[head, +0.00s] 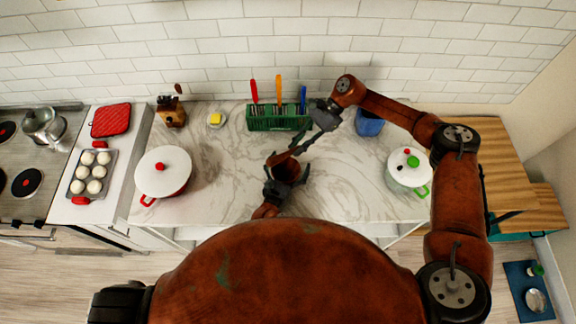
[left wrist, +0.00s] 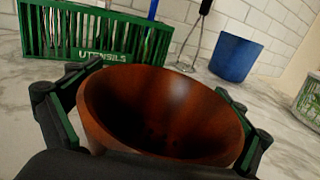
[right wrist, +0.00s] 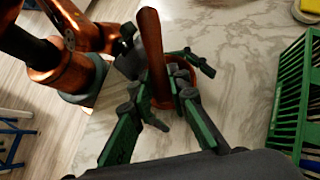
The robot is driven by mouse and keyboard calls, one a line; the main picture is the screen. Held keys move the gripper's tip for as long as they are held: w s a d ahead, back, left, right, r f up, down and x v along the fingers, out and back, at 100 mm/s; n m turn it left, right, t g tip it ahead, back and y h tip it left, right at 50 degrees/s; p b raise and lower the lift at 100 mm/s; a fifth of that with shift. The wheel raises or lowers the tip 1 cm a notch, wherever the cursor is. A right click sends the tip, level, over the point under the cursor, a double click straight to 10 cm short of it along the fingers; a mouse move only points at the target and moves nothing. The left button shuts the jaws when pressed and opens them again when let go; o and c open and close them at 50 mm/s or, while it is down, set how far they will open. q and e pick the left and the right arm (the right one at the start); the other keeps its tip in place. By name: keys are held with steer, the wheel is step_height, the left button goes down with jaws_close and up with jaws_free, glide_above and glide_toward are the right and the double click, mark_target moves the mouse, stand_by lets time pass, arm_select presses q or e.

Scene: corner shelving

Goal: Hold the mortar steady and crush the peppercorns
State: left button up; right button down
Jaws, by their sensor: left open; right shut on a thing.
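The brown mortar (head: 290,172) stands on the marble counter in front of the green utensil rack. In the left wrist view the mortar (left wrist: 165,112) is between the spread fingers of my left gripper (left wrist: 150,135), which is open around it. Small dark specks, likely peppercorns (left wrist: 150,134), show faintly inside; the bowl's floor is in shadow. My right gripper (right wrist: 160,98) is shut on the brown wooden pestle (right wrist: 151,45). The pestle is above the counter near the mortar in the right wrist view (right wrist: 187,80); it does not show inside the bowl in the left wrist view.
The green utensil rack (head: 278,124) stands behind the mortar, with a blue cup (head: 369,123) to its right. A white pot with a red lid knob (head: 163,172) is at left, another white pot (head: 408,171) at right. Counter between pots and mortar is clear.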

arm_select(q)
steer(key=shift+c, duration=0.6)
steer(key=shift+w, duration=0.1)
steer(key=c, duration=1.6)
steer(key=shift+c, duration=0.3)
steer(key=o, duration=1.6)
steer(key=shift+c, duration=0.3)
steer(key=c, duration=1.2)
steer(key=shift+c, duration=0.6)
